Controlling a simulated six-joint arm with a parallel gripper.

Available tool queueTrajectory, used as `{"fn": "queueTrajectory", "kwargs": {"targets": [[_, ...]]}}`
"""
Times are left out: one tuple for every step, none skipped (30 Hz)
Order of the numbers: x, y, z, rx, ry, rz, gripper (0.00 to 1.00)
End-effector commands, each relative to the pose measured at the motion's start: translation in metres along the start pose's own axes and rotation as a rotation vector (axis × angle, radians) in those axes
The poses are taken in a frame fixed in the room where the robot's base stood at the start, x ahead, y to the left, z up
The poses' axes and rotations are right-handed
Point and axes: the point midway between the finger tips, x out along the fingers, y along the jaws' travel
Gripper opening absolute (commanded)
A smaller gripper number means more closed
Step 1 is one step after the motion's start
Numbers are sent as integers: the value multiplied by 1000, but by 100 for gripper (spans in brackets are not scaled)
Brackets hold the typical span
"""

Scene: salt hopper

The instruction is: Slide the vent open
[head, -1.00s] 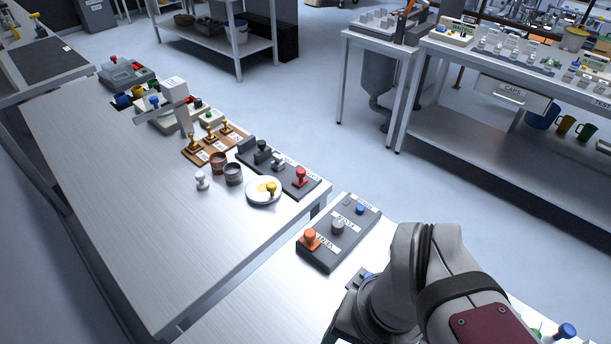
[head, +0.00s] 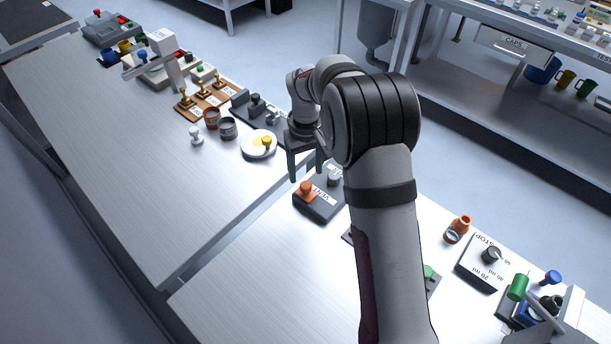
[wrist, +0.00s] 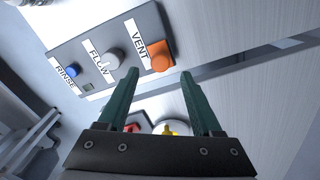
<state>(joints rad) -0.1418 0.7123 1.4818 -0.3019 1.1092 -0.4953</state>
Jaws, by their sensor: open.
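The vent control is an orange knob (head: 305,189) beside a VENT label on a dark grey panel (head: 318,210). In the wrist view the orange knob (wrist: 160,58) stands at the panel's end, just past my fingertips and roughly between them. My gripper (head: 306,172) hangs over the panel area in the head view, jaws apart with nothing between them. In the wrist view my gripper (wrist: 160,75) shows both green fingers spread. I cannot tell whether they touch the knob. My arm hides part of the panel in the head view.
The same panel carries a pale FLOW knob (wrist: 110,60) and a blue RINSE button (wrist: 72,71). A plate with a yellow knob (head: 259,146) and several stamps stand on the left table. A gap separates the two tables.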

Motion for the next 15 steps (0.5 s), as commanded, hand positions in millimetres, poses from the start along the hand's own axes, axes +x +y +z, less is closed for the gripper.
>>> {"fn": "queueTrajectory", "kwargs": {"targets": [[12,0,1,0,-4,-1,66],[18,0,1,-1,-3,0,66],[25,0,1,0,-3,0,66],[30,0,0,0,-2,0,66],[33,0,0,1,-2,0,66],[37,0,0,1,-1,0,66],[40,0,0,1,0,0,66],[41,0,0,1,0,0,66],[43,0,0,1,0,0,66],[44,0,0,1,1,0,66],[44,0,0,1,1,0,66],[44,0,0,1,1,0,66],[44,0,0,1,1,0,66],[44,0,0,1,1,1,66],[44,0,0,1,1,0,66]]}}
